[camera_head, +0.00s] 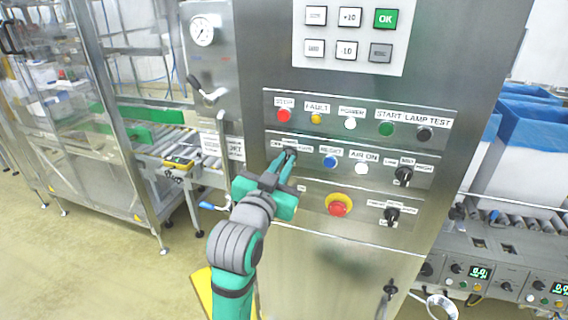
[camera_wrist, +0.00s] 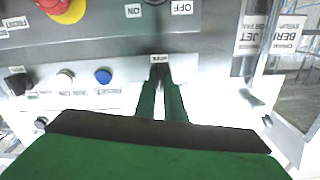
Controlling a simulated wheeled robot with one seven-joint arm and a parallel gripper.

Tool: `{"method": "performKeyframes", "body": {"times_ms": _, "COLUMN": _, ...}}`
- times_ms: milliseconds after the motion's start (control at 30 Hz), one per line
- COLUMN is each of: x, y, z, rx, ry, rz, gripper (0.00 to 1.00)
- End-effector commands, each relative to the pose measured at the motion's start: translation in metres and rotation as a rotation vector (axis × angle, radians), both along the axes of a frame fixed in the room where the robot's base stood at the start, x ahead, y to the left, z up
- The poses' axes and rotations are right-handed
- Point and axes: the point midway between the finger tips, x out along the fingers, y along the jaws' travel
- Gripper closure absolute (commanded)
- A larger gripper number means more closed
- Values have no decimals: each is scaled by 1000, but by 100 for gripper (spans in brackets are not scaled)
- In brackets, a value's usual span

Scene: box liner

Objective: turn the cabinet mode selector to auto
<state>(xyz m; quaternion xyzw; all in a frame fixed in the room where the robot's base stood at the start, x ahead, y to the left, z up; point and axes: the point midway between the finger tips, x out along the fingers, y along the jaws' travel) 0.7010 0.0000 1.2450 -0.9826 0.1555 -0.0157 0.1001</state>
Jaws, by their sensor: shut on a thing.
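The cabinet's control panel (camera_head: 330,165) faces me with rows of buttons and selectors. My gripper (camera_head: 287,156) is at the left end of the middle row, shut on the mode selector, whose small labels show around the fingertips. The knob is almost wholly hidden by the fingers, so I cannot tell which way it points. In the wrist view the two green fingers (camera_wrist: 161,80) reach the panel close together, at a small dark knob under a white label (camera_wrist: 158,58).
Beside the fingers are a blue reset button (camera_head: 330,162), a white button (camera_head: 362,169) and a black selector (camera_head: 403,175). A red emergency stop (camera_head: 338,206) sits below.

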Motion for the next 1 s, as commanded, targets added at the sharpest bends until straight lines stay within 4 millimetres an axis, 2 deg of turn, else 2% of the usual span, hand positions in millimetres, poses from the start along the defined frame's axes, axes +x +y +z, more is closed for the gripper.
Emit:
{"method": "performKeyframes", "body": {"times_ms": 500, "x": 0, "y": -2, "z": 0, "rx": 398, "ry": -132, "rz": -1, "gripper": 100}}
{"method": "performKeyframes", "body": {"times_ms": 1000, "x": 0, "y": -3, "z": 0, "rx": 564, "ry": -187, "rz": -1, "gripper": 100}}
